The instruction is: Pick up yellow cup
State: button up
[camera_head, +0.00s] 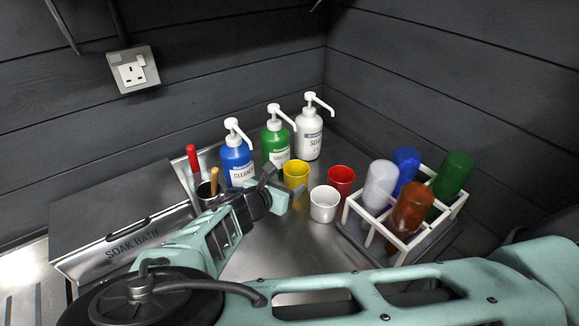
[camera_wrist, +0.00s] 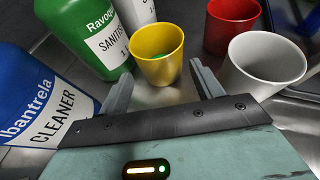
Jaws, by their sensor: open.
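The yellow cup (camera_head: 296,174) stands upright on the metal counter in front of the green bottle. In the wrist view the yellow cup (camera_wrist: 157,54) is just beyond the fingertips, with its open top facing up and a green patch visible inside. My gripper (camera_head: 277,186) reaches in from the left, low over the counter. In the wrist view my gripper (camera_wrist: 157,80) is open and empty, its fingers spread to either side of the cup's near face. I cannot tell whether either finger touches the cup.
A white cup (camera_head: 324,204) and red cup (camera_head: 341,180) stand close on the right. Blue (camera_head: 237,160), green (camera_head: 275,145) and white (camera_head: 309,135) pump bottles stand behind. The soak bath (camera_head: 130,235) is left.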

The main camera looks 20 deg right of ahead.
jog(key=p+x, duration=0.1)
jog(key=x, duration=0.6)
jog(key=shift+d+f+p, duration=0.1)
jog(key=shift+p, duration=0.3)
jog(key=c, duration=0.6)
